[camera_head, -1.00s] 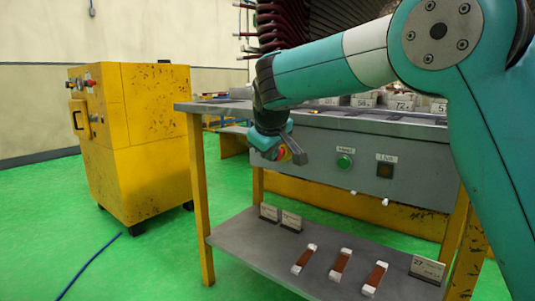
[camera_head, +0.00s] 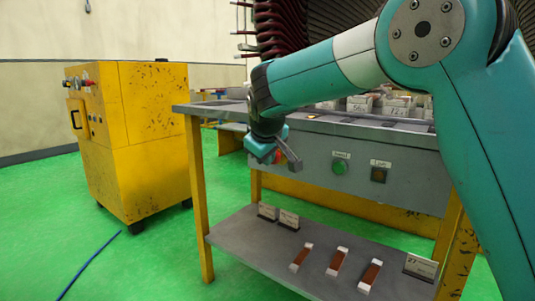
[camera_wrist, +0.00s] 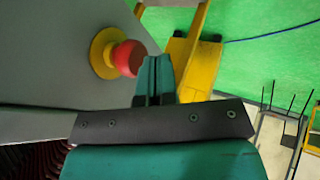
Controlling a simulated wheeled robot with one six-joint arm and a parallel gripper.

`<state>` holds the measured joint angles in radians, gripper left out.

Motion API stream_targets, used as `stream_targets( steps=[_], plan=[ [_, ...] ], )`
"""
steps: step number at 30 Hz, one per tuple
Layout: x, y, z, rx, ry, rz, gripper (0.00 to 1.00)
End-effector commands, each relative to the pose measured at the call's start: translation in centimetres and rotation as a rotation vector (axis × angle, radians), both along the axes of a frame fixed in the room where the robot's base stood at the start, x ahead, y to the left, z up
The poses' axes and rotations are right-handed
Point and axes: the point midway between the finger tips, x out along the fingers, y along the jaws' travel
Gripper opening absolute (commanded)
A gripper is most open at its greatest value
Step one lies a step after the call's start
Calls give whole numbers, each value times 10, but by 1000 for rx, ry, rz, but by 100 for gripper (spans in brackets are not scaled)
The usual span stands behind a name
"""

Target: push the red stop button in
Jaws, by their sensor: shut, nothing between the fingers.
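The red stop button (camera_wrist: 130,57) with its yellow base (camera_wrist: 104,52) is on the grey panel, left of my fingertips in the wrist view. My gripper (camera_wrist: 158,76) is shut and empty, its fingertips close beside the red head. I cannot tell whether they touch it. In the head view my gripper (camera_head: 291,157) is in front of the left part of the bench's front panel (camera_head: 316,155). It hides most of the button there; only a bit of red (camera_head: 277,157) shows.
Brown-and-white parts (camera_head: 337,262) lie on the lower shelf (camera_head: 240,238). A yellow cabinet (camera_head: 150,140) stands left, with free green floor between.

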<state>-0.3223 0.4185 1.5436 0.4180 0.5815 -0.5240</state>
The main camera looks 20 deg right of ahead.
Motion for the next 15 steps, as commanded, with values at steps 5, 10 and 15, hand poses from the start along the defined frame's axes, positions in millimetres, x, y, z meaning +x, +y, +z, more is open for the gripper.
stream_targets(
  steps=[5, 10, 15],
  plan=[
    [-24, 19, 28, 3, 4, 8, 0],
    [-46, 30, 56, 3, 7, 16, 0],
    [-61, 34, 73, 3, 9, 16, 0]
  ],
)
